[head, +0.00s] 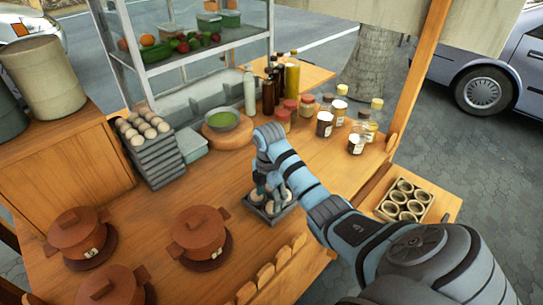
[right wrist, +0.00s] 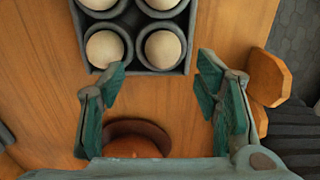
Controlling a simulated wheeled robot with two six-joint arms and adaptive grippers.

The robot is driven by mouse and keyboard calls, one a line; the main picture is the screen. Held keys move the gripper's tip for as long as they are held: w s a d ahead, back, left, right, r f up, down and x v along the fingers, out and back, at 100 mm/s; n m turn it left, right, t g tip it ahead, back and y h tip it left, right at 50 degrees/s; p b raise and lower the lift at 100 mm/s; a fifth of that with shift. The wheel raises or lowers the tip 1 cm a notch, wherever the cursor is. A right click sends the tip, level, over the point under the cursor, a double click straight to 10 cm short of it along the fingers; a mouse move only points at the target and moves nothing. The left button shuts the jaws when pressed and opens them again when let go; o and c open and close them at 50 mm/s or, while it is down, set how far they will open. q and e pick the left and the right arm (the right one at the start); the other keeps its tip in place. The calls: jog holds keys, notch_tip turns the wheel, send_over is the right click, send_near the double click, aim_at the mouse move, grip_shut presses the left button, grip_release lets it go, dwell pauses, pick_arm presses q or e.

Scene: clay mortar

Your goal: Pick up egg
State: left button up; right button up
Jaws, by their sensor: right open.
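Pale eggs sit in round cups of a small grey tray (right wrist: 147,69) in the right wrist view, the nearest being a left egg (right wrist: 105,49) and a right egg (right wrist: 163,48). The same tray (head: 254,209) shows in the head view on the wooden counter, partly hidden by my right gripper (head: 268,192). My right gripper (right wrist: 158,74) is open and empty, its green-padded fingers apart at the tray's near edge. More eggs (head: 143,125) lie on a stack of grey trays (head: 158,162) at the left. My left gripper is not in view.
Lidded clay pots (head: 200,232) stand at the front left. A green bowl (head: 221,120) on a wooden board, bottles (head: 292,79) and jars (head: 355,143) stand behind. A tray of cups (head: 405,200) is at the right. Wooden scallops (head: 265,275) line the counter's front edge.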

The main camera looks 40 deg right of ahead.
aim_at(272, 202)
jog(key=f, duration=0.2)
jog(key=d+f, duration=0.1)
jog(key=f, duration=0.1)
jog(key=shift+s+f+b, duration=0.1)
jog(key=shift+b, duration=0.2)
jog(key=shift+s+a, duration=0.1)
jog(key=shift+s, duration=0.05)
jog(key=c, duration=0.8)
